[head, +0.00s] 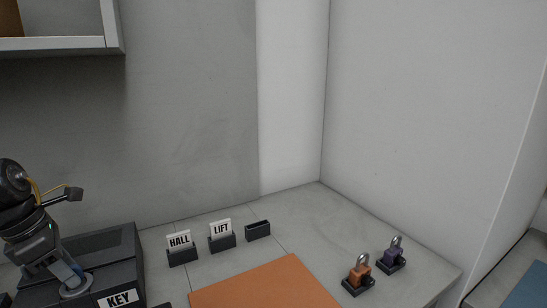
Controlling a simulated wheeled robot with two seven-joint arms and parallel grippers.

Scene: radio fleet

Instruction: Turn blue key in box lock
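A dark grey box (118,245) with a white KEY label on its front stands at the lower left. A round pale grey lock plate (76,290) shows on its top. My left gripper (72,275) comes down from the left, with its tips at this plate. A small bluish part shows at the tips; I cannot tell whether it is the blue key or part of the gripper. The fingers are too small and overlapped to tell whether they are open or shut. My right gripper is not in view.
HALL (181,249) and LIFT (221,236) cards stand in dark holders, beside an empty holder (258,230). An orange mat (265,287) lies in front. Orange (359,276) and purple (392,258) padlocks stand at right. Walls close the back; a shelf (60,43) hangs upper left.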

